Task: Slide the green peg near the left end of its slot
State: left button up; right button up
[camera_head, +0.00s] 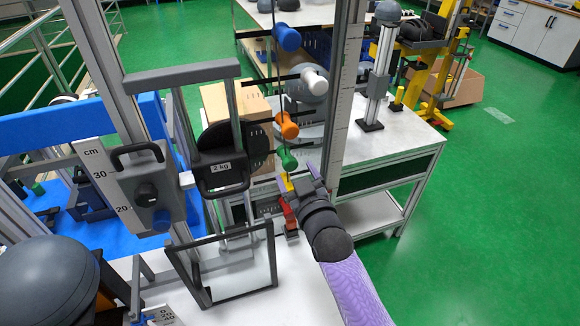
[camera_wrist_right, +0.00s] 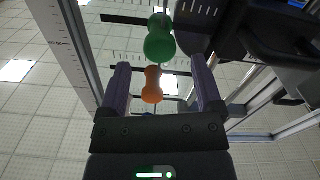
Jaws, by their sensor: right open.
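The green peg (camera_head: 288,160) is the lowest of a column of coloured pegs on the tower. In the right wrist view the green peg (camera_wrist_right: 160,42) shows large, beside a dark slot bar with scale marks that reaches left of it. My right gripper (camera_wrist_right: 161,68) is open, its two purple fingers apart. In that view the green peg lies above the line of the fingertips, and nothing is visibly clamped. In the head view my right gripper (camera_head: 299,184) is just below the green peg; its fingers are partly hidden by the wrist. My left gripper is not seen.
The orange peg (camera_head: 288,127) is just above the green one, with the white peg (camera_head: 315,80) and blue peg (camera_head: 287,37) higher up. A black 2 kg weight carriage (camera_head: 221,175) is left of the pegs. An upright post (camera_head: 346,100) stands right of them.

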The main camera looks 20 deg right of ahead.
aim_at(291, 167)
jog(key=w+b, duration=0.1)
jog(key=w, duration=0.3)
jog(key=shift+w+a, duration=0.1)
jog(key=shift+w, duration=0.05)
grip_shut()
